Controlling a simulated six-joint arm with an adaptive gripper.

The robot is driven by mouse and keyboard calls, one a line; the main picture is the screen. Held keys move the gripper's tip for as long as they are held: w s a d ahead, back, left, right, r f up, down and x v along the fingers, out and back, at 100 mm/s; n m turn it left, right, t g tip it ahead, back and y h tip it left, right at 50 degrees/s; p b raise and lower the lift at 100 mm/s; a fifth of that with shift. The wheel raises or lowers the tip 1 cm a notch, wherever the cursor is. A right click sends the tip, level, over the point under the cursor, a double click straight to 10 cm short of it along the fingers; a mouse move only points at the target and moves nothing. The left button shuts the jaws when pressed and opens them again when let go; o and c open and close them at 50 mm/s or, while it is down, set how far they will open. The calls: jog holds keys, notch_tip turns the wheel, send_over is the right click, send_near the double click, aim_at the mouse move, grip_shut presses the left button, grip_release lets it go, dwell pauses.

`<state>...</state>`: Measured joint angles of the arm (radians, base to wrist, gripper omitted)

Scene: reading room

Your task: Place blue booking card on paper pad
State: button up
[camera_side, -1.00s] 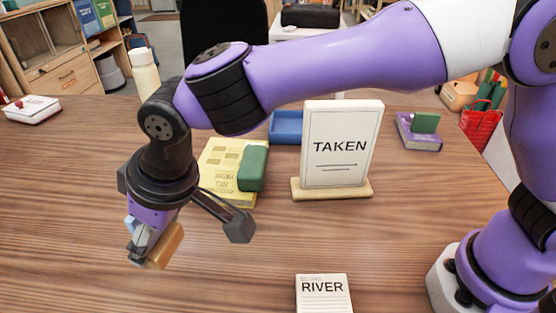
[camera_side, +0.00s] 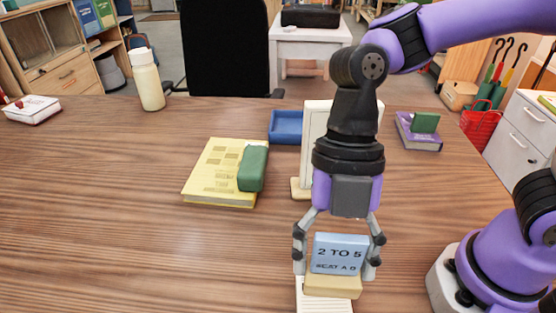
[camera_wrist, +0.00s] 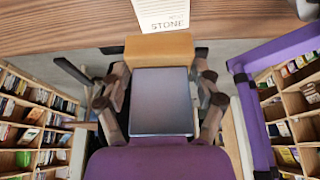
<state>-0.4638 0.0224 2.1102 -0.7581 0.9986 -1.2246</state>
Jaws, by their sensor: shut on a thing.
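The blue booking card (camera_side: 340,253), printed "2 TO 5", stands on a tan block-like base (camera_side: 333,287). My gripper (camera_side: 336,264) points down and is shut on the card, with a finger at each side. The base also shows in the wrist view (camera_wrist: 160,47). The paper pad (camera_side: 323,303) is white and lined, at the front edge of the side view. The card and base overlap its upper part there; I cannot tell whether they touch it. In the wrist view the pad (camera_wrist: 120,18) lies beyond the base and shows the word "STONE".
A white sign (camera_side: 313,130) on a tan foot stands behind my gripper, partly hidden. A yellow book (camera_side: 212,175) with a green block (camera_side: 252,168) lies left. A blue tray (camera_side: 285,127) and a purple book (camera_side: 410,138) are farther back.

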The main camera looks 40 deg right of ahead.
notch_tip(320, 180, down, 7)
jog(key=shift+s+d+f, duration=0.1)
jog(key=shift+s+f, duration=0.05)
jog(key=shift+f, duration=0.1)
jog(key=o, duration=1.1)
jog(key=shift+o, duration=0.2)
jog(key=v, duration=1.1)
jog(key=w+d+r+m+t+h, duration=0.1)
jog(key=d+m+t, duration=0.3)
jog(key=d+m, duration=0.4)
jog(key=w+d+r+m+t+h, duration=0.1)
jog(key=d+m+t, duration=0.3)
jog(key=m, duration=1.4)
jog(key=d+h, duration=0.1)
jog(key=d, duration=0.3)
jog(key=shift+w+m+t, duration=0.35)
jog(key=shift+m+t, duration=0.05)
jog(key=shift+r, duration=0.1)
